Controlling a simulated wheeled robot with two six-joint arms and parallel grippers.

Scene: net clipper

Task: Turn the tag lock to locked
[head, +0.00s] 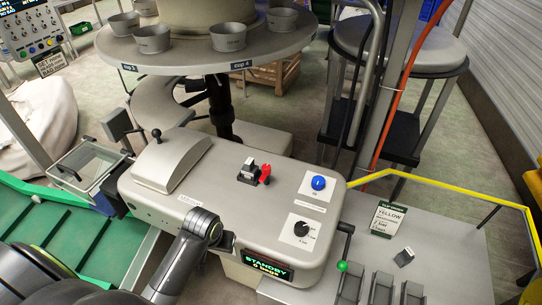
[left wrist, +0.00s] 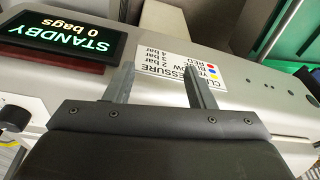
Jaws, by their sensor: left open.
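No part is legibly labelled as the tag lock. Candidates on the grey clipper machine (head: 150,200) are a red piece (head: 265,173) beside a black-and-grey block (head: 248,168), and a black rotary knob (head: 301,229) on a white plate. A lever with a green ball (head: 343,266) stands at the machine's right front. My left gripper (head: 229,243) is at the machine's front face, left of the STANDBY display (head: 267,264). In the left wrist view its two fingers (left wrist: 160,84) are apart and empty, before a pressure label (left wrist: 180,62). My right gripper is out of view.
A blue button (head: 318,183) is on the machine top. A round table with metal cups (head: 228,37) stands behind. A yellow rail (head: 450,182) and a card reading YELLOW (head: 387,218) are at right. Several small trays (head: 381,288) sit at lower right.

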